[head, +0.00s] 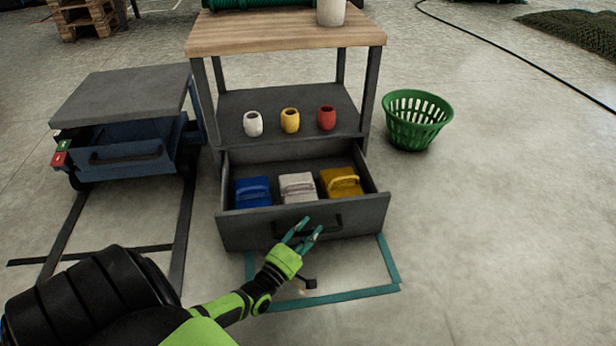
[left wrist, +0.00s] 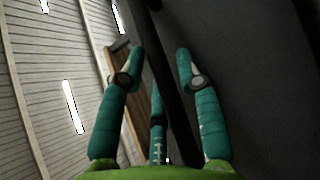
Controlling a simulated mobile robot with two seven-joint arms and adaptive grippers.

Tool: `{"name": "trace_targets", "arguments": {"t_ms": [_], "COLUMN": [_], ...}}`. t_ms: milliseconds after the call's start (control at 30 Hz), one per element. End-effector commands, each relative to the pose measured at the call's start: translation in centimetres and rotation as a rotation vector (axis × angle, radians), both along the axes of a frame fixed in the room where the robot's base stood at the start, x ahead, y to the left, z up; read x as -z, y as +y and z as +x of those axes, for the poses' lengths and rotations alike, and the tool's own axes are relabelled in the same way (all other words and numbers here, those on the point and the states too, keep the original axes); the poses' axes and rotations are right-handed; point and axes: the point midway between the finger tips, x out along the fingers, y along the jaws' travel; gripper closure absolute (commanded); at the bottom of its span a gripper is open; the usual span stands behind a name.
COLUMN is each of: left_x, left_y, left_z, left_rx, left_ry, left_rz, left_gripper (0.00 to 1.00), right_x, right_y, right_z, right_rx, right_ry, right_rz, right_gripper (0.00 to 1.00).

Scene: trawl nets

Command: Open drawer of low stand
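A stand with a wooden top (head: 290,32) has its grey bottom drawer (head: 240,232) pulled out, with a blue, a white and a yellow handled box inside. My left gripper (head: 303,232) is at the drawer's front, by its dark handle (head: 330,228). In the left wrist view, the teal fingers (left wrist: 160,65) are spread apart, with a dark bar running between and beyond them; contact cannot be told. A lower grey-topped cabinet (head: 125,92) stands to the left, its blue drawer (head: 125,156) with a dark handle, apparently a little out. My right gripper is not in view.
White, yellow and red cups (head: 290,120) stand on the middle shelf. A green basket (head: 416,118) is on the floor to the right. Teal floor tape (head: 340,296) lies before the drawer.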

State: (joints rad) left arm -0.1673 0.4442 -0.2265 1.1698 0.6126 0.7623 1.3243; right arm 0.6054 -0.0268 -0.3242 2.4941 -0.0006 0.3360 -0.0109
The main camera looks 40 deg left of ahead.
Motion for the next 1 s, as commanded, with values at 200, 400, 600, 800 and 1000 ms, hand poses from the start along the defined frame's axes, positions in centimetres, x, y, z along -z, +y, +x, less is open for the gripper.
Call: {"name": "trace_targets", "arguments": {"t_ms": [200, 400, 600, 800, 1000], "left_x": [0.0, 0.1, 0.7, 1.2, 1.5], "left_y": [0.0, 0.0, -0.3, -0.5, -0.7], "left_z": [0.0, -0.5, -3.9, -8.1, -11.0], "left_rx": [-0.001, 0.0, 0.0, 0.0, 0.0], "left_ry": [0.0, 0.0, 0.004, 0.003, 0.001], "left_rz": [-0.003, -0.004, -0.004, -0.003, -0.002], "left_gripper": [0.51, 0.51, 0.51, 0.51, 0.51], "right_x": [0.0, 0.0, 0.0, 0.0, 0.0], "right_y": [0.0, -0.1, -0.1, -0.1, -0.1], "right_z": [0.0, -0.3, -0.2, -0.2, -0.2], "right_rx": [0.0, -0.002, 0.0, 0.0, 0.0], "right_ry": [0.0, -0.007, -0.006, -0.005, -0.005], "right_rz": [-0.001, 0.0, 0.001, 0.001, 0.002], "right_gripper": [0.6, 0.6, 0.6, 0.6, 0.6]}}
